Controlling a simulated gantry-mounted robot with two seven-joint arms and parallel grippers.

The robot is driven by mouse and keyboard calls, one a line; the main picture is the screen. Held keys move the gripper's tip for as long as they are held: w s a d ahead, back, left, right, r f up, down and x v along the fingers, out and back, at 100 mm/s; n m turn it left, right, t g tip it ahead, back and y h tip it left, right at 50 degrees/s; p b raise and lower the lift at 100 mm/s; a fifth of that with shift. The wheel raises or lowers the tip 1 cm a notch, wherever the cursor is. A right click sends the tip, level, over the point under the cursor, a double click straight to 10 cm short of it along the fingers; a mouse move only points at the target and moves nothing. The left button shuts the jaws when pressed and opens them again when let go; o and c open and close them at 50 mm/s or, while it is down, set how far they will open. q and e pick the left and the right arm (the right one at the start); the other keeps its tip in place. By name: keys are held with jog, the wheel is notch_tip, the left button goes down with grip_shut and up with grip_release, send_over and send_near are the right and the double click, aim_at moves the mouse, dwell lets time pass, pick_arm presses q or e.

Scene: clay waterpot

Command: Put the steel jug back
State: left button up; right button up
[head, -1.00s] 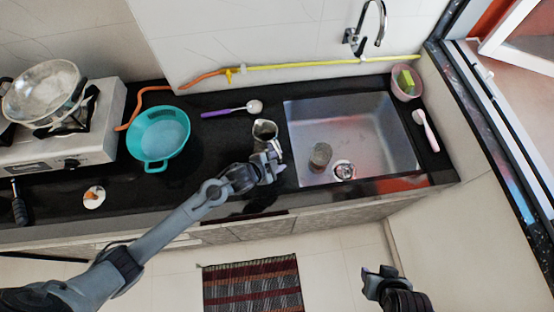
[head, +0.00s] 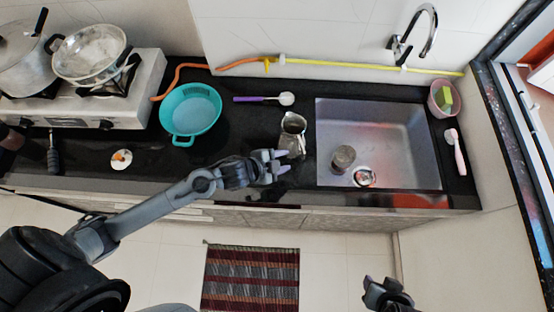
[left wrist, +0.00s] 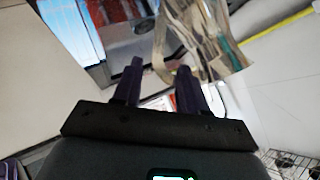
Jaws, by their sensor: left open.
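The steel jug (head: 292,134) stands upright on the black counter, just left of the sink, in the head view. In the left wrist view the shiny jug (left wrist: 205,35) is close, beyond the fingertips at the top; its handle shows as a curved band. My left gripper (head: 279,162) is open and empty, just in front of the jug's lower left side in the head view. Its two dark fingers also show apart in the left wrist view (left wrist: 158,82). My right gripper (head: 378,287) is low in the head view, over the floor, away from the counter; its jaws are unclear.
The steel sink (head: 405,135) holds a dark cup (head: 343,157). A teal basin (head: 190,114) and a purple-handled ladle (head: 262,99) lie left of the jug. The stove (head: 140,105) carries pots. A pink brush (head: 456,150) lies right of the sink.

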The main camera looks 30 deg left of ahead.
pick_arm(q)
jog(key=s+a+r+n+g+y, duration=0.2)
jog(key=s+n, duration=0.3)
jog(key=s, duration=0.4)
jog(key=s+a+r+n+g+y, duration=0.2)
jog(key=s+a+n+g, duration=0.1)
jog(key=s, duration=0.6)
jog(key=n+g, duration=0.1)
jog(key=n, duration=0.1)
jog(key=shift+n, duration=0.4)
jog(key=shift+s, duration=0.1)
notch_tip(320, 180, up, 20)
jog(key=p, duration=2)
jog(key=shift+d+f, duration=0.1)
jog(key=shift+f, duration=0.1)
